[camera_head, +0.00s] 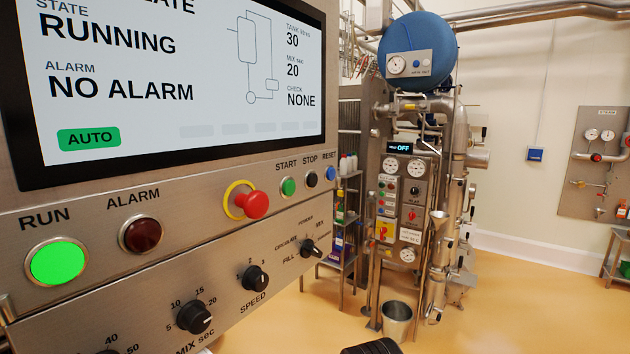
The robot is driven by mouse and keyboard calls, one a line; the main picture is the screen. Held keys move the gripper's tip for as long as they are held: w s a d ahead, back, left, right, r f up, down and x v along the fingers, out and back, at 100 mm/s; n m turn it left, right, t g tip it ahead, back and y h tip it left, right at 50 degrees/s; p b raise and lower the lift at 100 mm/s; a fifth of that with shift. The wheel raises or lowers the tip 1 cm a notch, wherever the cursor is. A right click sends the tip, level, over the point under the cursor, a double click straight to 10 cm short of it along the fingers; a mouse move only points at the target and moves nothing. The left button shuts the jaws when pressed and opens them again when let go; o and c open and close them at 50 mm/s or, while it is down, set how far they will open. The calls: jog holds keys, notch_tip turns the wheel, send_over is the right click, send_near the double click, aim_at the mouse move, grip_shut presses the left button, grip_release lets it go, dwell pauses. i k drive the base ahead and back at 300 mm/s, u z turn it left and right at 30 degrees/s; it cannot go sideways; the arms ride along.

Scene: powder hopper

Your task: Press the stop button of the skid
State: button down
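The skid's control panel (180,240) fills the left of the view, close to me. The black stop button (311,179), labelled STOP, sits between the green start button (288,187) and the blue reset button (331,173), under the screen's right end. A red mushroom button (253,204) with a yellow ring is left of them. The screen (150,90) reads RUNNING, NO ALARM and AUTO. The RUN lamp (57,262) is lit green; the ALARM lamp (140,234) is dark red. My gripper's fingers are not visible; a dark ribbed part shows at the bottom edge.
Selector knobs (255,278) stick out below the buttons. Behind, a steel machine (405,200) with a blue drum (418,50) shows OFF on its display. A bucket (397,322) stands on the floor before it. A gauge board (598,163) hangs at right.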

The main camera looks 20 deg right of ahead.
aim_at(312, 180)
jog(key=z, duration=0.7)
jog(key=k, duration=1)
jog(key=u, duration=0.95)
jog(key=i, duration=0.5)
jog(key=u, duration=0.05)
